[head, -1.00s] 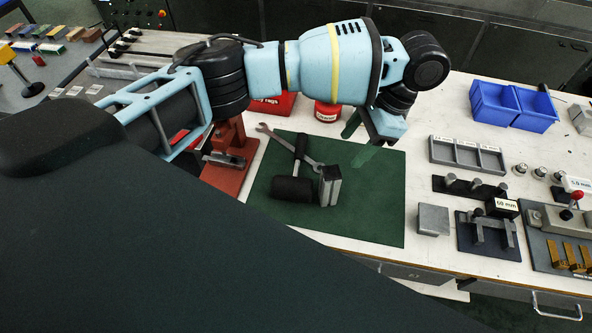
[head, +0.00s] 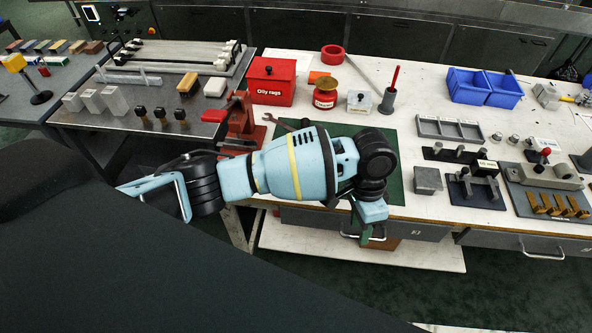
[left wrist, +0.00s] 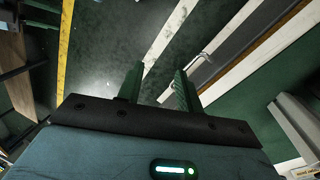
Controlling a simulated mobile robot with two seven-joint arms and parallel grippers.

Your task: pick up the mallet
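The mallet is hidden behind my left arm in the head view. The green mat (head: 394,150) it was lying on shows only in part around the arm. My left gripper (head: 365,234) points down at the bench's front edge in the head view, nearer to me than the mat. In the left wrist view, the left gripper (left wrist: 158,88) has its two green fingers apart with nothing between them. The floor, a drawer handle and the bench's front edge show beyond them. My right gripper is not in view.
An open-ended spanner (head: 278,122) pokes out behind my arm. A red vise (head: 240,122), an oily rags box (head: 271,80) and a red can (head: 325,93) stand beyond. A grey block (head: 428,180) and fixtures (head: 474,188) are right of the mat.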

